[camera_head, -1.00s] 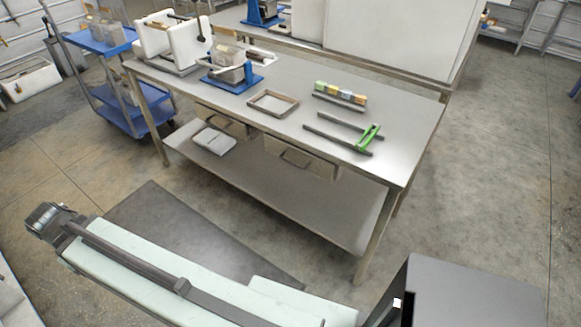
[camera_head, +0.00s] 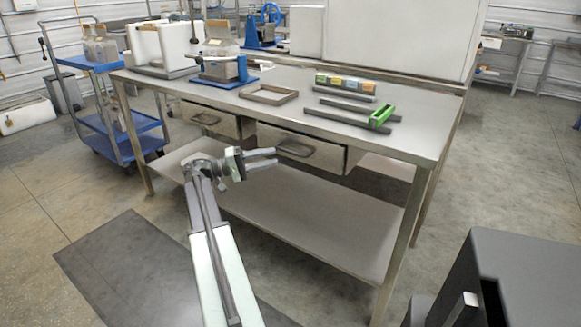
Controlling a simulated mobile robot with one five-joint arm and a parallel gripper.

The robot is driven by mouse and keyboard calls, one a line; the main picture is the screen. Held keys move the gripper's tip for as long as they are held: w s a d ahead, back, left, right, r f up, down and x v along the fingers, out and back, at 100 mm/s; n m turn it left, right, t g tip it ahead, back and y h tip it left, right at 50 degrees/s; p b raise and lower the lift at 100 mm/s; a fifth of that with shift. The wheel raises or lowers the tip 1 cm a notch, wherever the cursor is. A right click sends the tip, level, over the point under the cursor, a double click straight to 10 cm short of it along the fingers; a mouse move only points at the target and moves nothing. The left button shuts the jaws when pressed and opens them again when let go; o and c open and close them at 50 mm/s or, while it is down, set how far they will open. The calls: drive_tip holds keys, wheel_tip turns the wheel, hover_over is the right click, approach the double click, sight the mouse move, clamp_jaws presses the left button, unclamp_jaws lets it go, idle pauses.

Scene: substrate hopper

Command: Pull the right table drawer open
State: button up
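The right table drawer (camera_head: 322,157) hangs under the worktable's top, its front facing me and looking shut or nearly so. Its dark bow handle (camera_head: 296,149) is on the front. My gripper (camera_head: 277,156) is just left of and slightly below the handle in the picture, its two fingers apart and pointing right toward it. Nothing shows between the fingers. I cannot tell whether a fingertip touches the handle or the drawer front.
The left drawer (camera_head: 232,127) is beside it. The steel table (camera_head: 420,135) carries a wooden frame (camera_head: 268,94), a green-ended tool (camera_head: 382,115) and a blue-based device (camera_head: 222,70). A lower shelf (camera_head: 300,215) lies beneath. A blue cart (camera_head: 88,66) stands left.

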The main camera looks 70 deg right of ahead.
sight(291, 153)
drive_tip(key=p+x, duration=0.1)
drive_tip(key=x, duration=0.6)
drive_tip(key=shift+s+d+r, duration=0.1)
drive_tip(key=shift+s+d, duration=0.1)
drive_tip(key=shift+s, duration=0.1)
clamp_jaws()
idle(1.0)
